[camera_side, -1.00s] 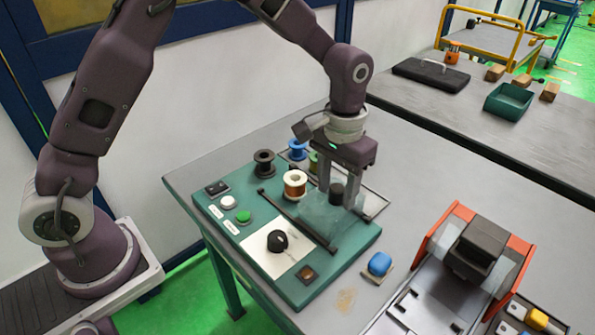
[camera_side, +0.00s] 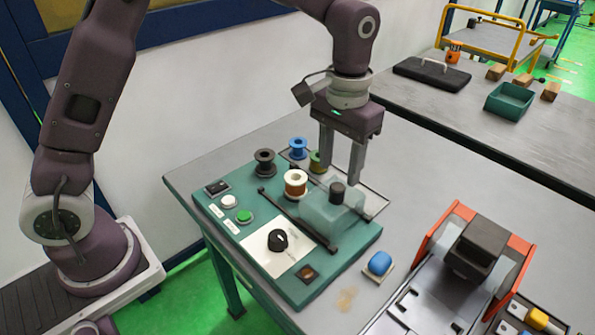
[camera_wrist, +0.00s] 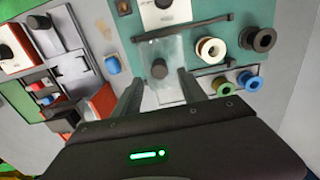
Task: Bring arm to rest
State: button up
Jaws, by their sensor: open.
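My gripper (camera_side: 341,165) is open and empty, pointing down above the teal control box (camera_side: 232,267) in the side view. Its fingers hang just above a clear block with a black knob (camera_side: 337,193) on the box's right half. In the wrist view my gripper (camera_wrist: 160,88) shows its two fingers apart, with the black knob (camera_wrist: 159,69) between them in the picture. The fingers look apart from the knob in the side view.
A blue button piece (camera_side: 380,263) lies at the right. An orange-sided fixture (camera_side: 446,231) stands further right. Free air lies above the table.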

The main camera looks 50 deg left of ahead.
jog(key=s+a+r+t, duration=0.3)
jog(key=s+a+r, duration=0.4)
jog(key=s+r, duration=0.5)
jog(key=s+a+f+t, duration=0.1)
jog(key=s+a+t, duration=0.1)
jog(key=s, duration=1.1)
jog(key=shift+a+f+t, duration=0.25)
jog(key=shift+a+t, duration=0.05)
jog(key=shift+a, duration=0.2)
